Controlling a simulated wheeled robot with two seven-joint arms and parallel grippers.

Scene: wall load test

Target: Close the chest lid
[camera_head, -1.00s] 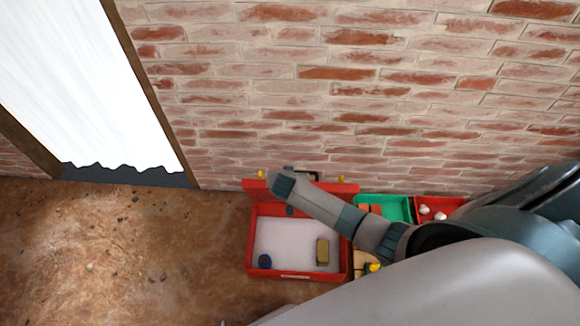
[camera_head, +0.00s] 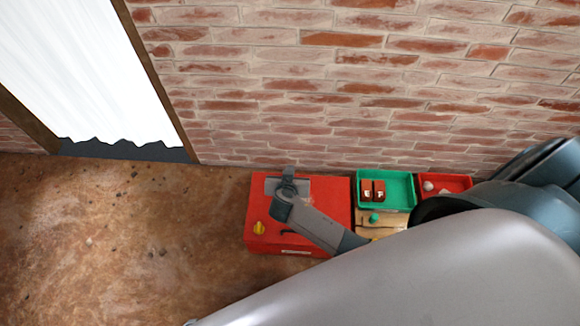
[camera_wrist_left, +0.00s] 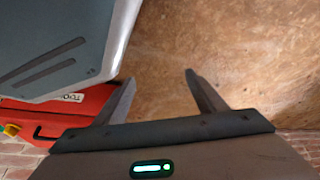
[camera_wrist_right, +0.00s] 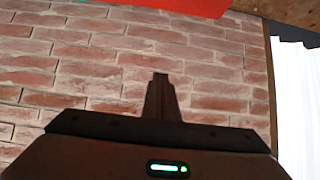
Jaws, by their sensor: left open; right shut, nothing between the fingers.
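The chest is a red box (camera_head: 325,195) on the floor by the brick wall in the head view. Its lid lies down over the box, with a yellow latch (camera_head: 259,228) and a dark handle on it; the inside is hidden. My right gripper (camera_head: 288,180) is over the lid; whether it touches is unclear. In the right wrist view its fingers (camera_wrist_right: 160,80) are shut together and empty, with a red surface at the top edge. In the left wrist view my left gripper (camera_wrist_left: 163,85) is open and empty, with part of the red chest (camera_wrist_left: 75,118) at left.
A green tray (camera_head: 411,190) with brown items and a red tray (camera_head: 455,183) with a pale item stand right of the chest. A wooden piece (camera_head: 380,222) lies before them. The brick wall (camera_head: 330,80) is close behind; floor at left is clear.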

